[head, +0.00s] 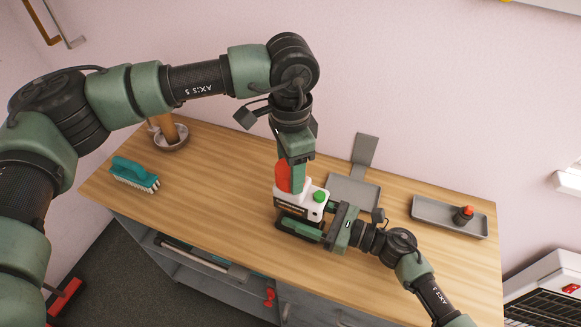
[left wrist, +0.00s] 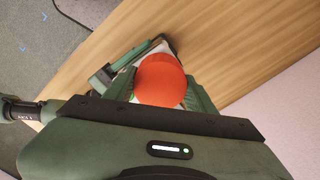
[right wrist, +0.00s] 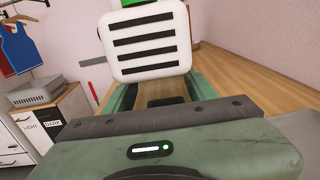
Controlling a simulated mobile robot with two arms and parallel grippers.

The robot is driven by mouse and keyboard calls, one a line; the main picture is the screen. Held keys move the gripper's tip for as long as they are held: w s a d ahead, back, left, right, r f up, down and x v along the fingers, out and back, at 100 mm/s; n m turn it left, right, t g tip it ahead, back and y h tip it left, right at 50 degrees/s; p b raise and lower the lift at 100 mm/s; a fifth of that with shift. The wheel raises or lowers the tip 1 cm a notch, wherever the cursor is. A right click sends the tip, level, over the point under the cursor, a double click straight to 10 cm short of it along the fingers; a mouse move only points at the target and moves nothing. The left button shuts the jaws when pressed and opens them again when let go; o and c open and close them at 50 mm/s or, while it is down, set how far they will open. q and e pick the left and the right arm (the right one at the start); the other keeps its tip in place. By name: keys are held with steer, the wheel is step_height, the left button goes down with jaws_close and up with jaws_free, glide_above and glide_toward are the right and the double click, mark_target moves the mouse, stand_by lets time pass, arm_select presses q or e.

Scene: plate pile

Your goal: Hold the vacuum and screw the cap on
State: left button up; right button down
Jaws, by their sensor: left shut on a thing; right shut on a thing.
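The white vacuum (head: 313,203), with a green button and a dark label, is on or just above the middle of the table. It also shows in the right wrist view (right wrist: 146,45) as a white body with black slots. My right gripper (head: 306,225) is shut on it from the right. The orange-red cap (head: 283,178) is at the vacuum's far left end, and it fills the middle of the left wrist view (left wrist: 162,80). My left gripper (head: 296,176) comes from above and is shut on the cap. Whether the cap is seated on the vacuum is hidden.
A grey dustpan (head: 365,150) lies behind the vacuum. A grey tray (head: 435,212) with a dark, orange-topped bottle (head: 463,215) is at the right. A teal brush (head: 134,173) and a bowl (head: 172,143) are at the left.

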arm_select(q)
steer(key=o, duration=1.5)
steer(key=shift+r, duration=0.15)
steer(key=shift+r, duration=2.15)
steer(key=shift+c, duration=0.6)
